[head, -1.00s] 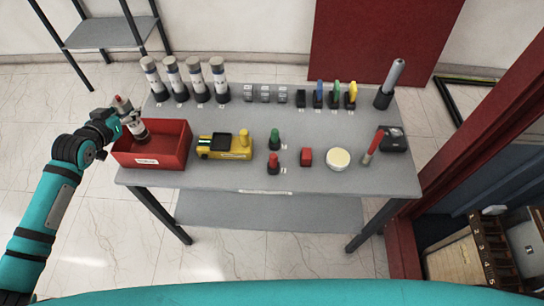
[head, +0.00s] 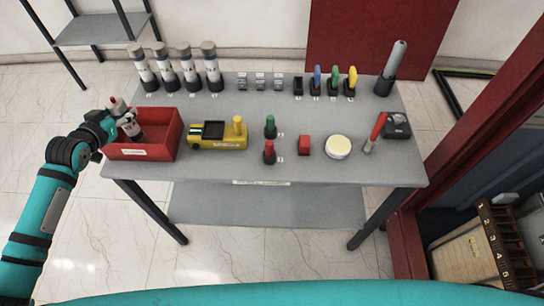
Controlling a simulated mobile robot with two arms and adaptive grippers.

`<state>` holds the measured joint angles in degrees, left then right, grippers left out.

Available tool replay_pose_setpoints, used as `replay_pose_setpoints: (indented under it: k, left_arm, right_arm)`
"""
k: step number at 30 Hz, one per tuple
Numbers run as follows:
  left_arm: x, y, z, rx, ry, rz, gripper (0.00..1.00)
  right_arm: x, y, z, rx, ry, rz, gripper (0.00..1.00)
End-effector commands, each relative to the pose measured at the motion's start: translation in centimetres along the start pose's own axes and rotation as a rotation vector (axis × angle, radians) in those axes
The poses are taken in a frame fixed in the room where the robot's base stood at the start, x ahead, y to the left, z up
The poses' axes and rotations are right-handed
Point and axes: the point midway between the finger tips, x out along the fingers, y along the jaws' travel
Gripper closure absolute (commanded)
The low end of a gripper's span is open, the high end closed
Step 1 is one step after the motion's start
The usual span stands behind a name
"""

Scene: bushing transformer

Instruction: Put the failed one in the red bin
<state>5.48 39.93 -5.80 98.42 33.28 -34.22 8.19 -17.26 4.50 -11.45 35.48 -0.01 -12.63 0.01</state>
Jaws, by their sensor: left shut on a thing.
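The red bin (head: 150,152) stands at the left end of the grey table, with a white label on its front. My left gripper (head: 118,118) is at the bin's left side and shut on a tilted bushing (head: 130,124), a white-grey cylinder with a reddish part at its upper end and a dark lower end. The bushing's lower end is over or inside the bin; I cannot tell whether it touches the floor of it. Several similar bushings (head: 188,68) stand upright in dark bases along the back left. My right gripper is not in view.
Green (head: 270,126) and red (head: 269,152) pieces, a red block (head: 304,145) and a round cream-topped pot (head: 338,147) stand mid-table. Small coloured tools line the back. A red-handled tool (head: 376,130) is at the right.

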Motion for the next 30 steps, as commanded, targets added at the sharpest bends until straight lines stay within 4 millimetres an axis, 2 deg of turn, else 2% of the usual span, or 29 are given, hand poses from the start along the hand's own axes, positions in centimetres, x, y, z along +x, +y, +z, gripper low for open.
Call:
replay_pose_setpoints:
  k: [1, 2, 7, 13, 15, 19, 23, 30]
  left_arm:
    - [0.0, 0.0, -0.2, 0.000, 0.005, 0.000, 1.00]
    - [0.0, 0.0, -0.2, 0.001, 0.005, 0.000, 0.55]
    - [0.0, 0.0, -0.2, 0.001, 0.003, 0.000, 0.33]
    - [0.0, 0.0, -0.1, 0.000, 0.001, 0.000, 0.32]
    - [0.0, 0.0, 0.2, 0.000, -0.004, 0.000, 0.32]
    - [-0.9, 0.0, 0.2, 0.001, -0.003, 0.000, 0.32]
    - [-3.1, 0.0, 0.2, 0.005, -0.003, 0.001, 0.32]
    - [-8.3, 0.0, 0.1, 0.003, -0.002, 0.000, 0.32]
  right_arm:
    - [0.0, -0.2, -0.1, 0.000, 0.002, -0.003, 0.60]
    - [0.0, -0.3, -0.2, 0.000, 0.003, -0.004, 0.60]
    - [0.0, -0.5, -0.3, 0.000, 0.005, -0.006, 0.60]
    - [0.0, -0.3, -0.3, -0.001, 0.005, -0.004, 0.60]
    - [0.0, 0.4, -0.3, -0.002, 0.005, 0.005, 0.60]
    - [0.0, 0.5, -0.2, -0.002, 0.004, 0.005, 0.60]
    - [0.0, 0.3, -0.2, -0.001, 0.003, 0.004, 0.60]
    - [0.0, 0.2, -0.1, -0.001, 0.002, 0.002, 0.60]
